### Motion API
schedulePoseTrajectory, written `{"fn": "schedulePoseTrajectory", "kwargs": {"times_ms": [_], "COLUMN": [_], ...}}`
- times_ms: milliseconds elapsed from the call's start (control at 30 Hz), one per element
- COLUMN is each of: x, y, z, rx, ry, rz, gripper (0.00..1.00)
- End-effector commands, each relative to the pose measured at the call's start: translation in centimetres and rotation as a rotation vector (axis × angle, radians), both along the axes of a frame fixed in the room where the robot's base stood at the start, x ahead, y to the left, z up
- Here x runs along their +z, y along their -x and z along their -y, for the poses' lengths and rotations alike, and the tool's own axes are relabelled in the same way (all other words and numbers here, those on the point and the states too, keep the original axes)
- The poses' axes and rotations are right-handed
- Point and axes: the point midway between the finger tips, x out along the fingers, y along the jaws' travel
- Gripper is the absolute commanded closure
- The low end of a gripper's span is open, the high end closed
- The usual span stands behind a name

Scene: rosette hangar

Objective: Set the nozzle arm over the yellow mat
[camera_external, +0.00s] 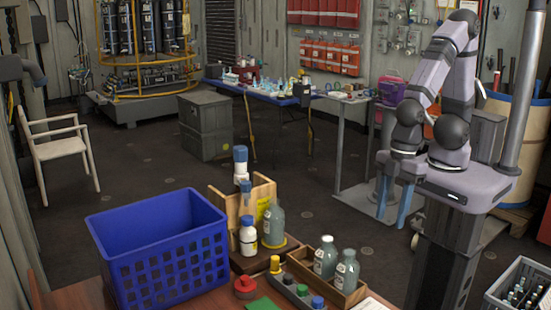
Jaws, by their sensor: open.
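My gripper (393,208) has two blue fingers that point down and stand apart with nothing between them. It hangs over the floor to the right of the near table, away from the items on it. I cannot clearly make out a nozzle arm. Blue-topped items (241,163) rise at the stand, next to a white blue-capped bottle (248,236).
A blue basket (160,245) fills the near table's left side. A wooden box (345,287) with two bottles, a grey tray of coloured caps (302,290) and a red piece (245,287) sit to the right. A bottle crate (500,295) is at lower right.

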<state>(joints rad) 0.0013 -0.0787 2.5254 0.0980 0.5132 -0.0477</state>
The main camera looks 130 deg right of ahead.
Motion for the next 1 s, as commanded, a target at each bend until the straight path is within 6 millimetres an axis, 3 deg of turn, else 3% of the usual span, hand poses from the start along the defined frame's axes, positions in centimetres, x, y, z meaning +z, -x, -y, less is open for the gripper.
{"fn": "schedulePoseTrajectory", "kwargs": {"times_ms": [100, 267, 400, 500, 633, 800, 1000], "x": [-1.7, -1.8, -1.1, -0.3, 0.9, 2.4, 3.7], "y": [-5.5, -13.5, -18.8, -21.5, -23.2, -22.7, -21.1], "z": [-0.2, 1.4, 4.7, 7.9, 12.6, 17.7, 20.8], "rx": [-0.056, -0.168, -0.286, -0.379, -0.505, -0.644, -0.737], "ry": [-0.027, -0.017, 0.047, 0.127, 0.271, 0.478, 0.653], "rz": [0.172, 0.444, 0.668, 0.817, 0.989, 1.141, 1.226], "gripper": [0.58, 0.58, 0.58, 0.58, 0.58, 0.58, 0.58]}}
